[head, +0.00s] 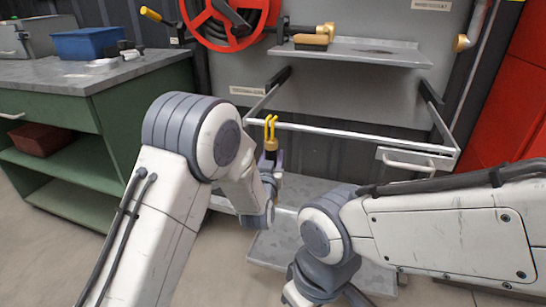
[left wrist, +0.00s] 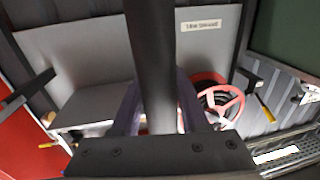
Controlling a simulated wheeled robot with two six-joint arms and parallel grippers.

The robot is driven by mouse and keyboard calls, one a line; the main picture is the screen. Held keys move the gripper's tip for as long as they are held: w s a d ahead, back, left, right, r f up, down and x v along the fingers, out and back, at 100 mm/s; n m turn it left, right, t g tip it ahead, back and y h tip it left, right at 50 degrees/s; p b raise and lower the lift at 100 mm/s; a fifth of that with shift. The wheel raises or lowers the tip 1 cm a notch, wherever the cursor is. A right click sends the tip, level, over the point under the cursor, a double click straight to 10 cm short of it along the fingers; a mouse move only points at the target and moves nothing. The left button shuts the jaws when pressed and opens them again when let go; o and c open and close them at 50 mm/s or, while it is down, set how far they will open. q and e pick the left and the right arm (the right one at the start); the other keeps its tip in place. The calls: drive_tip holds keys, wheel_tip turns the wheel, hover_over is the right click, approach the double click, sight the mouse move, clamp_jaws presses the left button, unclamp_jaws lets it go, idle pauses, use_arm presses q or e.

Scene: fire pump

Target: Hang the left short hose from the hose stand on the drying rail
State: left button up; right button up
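The drying rail (head: 345,131) is a pale bar across brackets below the grey wall shelf. My left gripper (head: 272,172) is near the rail's left end, partly hidden behind my own left arm. It appears shut on a dark short hose (head: 271,157) with a brass fitting and yellow hooks (head: 270,125) at its top. The hooks overlap the rail in the picture; I cannot tell whether they rest on it. In the left wrist view the dark hose (left wrist: 152,45) runs between the fingers (left wrist: 158,110). My right arm reaches low at centre; its gripper is out of view. The hose stand is not clearly visible.
A grey shelf (head: 350,51) with a brass nozzle (head: 316,37) is above the rail. A red hose reel (head: 222,20) hangs above left. A green workbench (head: 60,110) with a blue bin (head: 88,43) stands left. Red cabinets (head: 510,100) stand right. A grey platform (head: 285,250) lies below.

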use_arm(q)
drive_tip(key=o, duration=0.3)
drive_tip(key=shift+s, duration=0.15)
